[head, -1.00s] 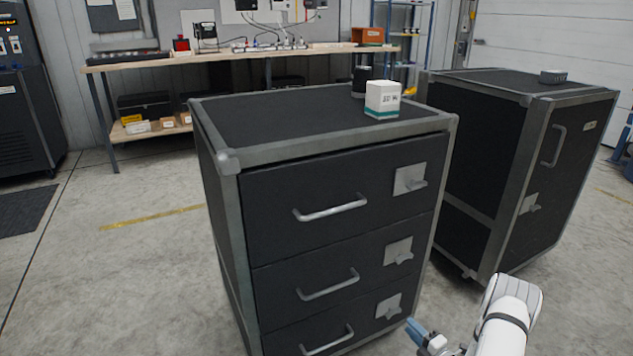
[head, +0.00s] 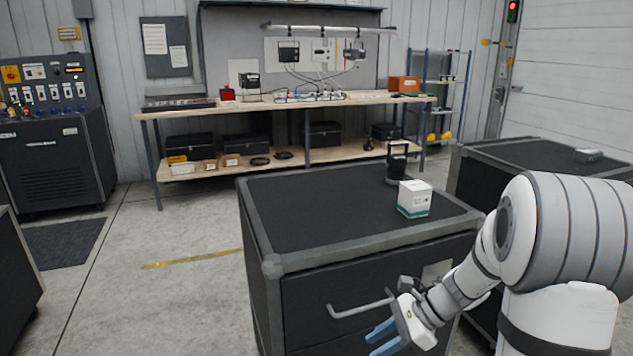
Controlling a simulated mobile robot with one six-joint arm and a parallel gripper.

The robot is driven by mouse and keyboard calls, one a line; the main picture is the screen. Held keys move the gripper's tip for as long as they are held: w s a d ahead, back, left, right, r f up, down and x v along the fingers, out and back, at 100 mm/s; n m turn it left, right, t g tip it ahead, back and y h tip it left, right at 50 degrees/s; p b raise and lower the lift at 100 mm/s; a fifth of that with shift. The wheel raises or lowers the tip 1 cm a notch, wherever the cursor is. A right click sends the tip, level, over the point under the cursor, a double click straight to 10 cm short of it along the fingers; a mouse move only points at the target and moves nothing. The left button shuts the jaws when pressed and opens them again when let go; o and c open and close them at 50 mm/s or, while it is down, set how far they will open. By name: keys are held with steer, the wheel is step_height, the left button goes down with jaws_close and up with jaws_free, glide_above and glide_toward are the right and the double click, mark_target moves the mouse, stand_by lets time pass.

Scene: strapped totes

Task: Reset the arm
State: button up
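My arm reaches in from the right side of the head view, in front of the dark drawer cabinet (head: 262,225). My gripper (head: 378,340) has blue fingertips and points down and to the left, close in front of the cabinet's top drawer handle (head: 345,311). Two blue fingers show with a gap between them, and nothing is seen in the gap. I cannot tell whether the gripper touches the cabinet. The arm hides the right part of the drawer front and most of its latch.
A white and teal box (head: 414,199) and a black handled object (head: 396,165) stand on the cabinet top. A second dark cabinet (head: 530,155) stands to the right, partly behind my arm. A workbench (head: 300,104) lines the back wall.

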steer(key=s+d+r+n+t+h+p, duration=0.1)
steer(key=s+r+n+h+p, duration=0.3)
steer(key=r, duration=0.7)
steer(key=s+d+r+n+t+h+p, duration=0.1)
steer(key=s+r+n+h+p, duration=0.4)
steer(key=s+r+n, duration=0.6)
steer(key=n+t+p, duration=0.1)
steer(key=n+p, duration=0.1)
steer(key=shift+n+p, duration=0.3)
steer(key=shift+p, duration=0.1)
steer(key=shift+s, duration=0.1)
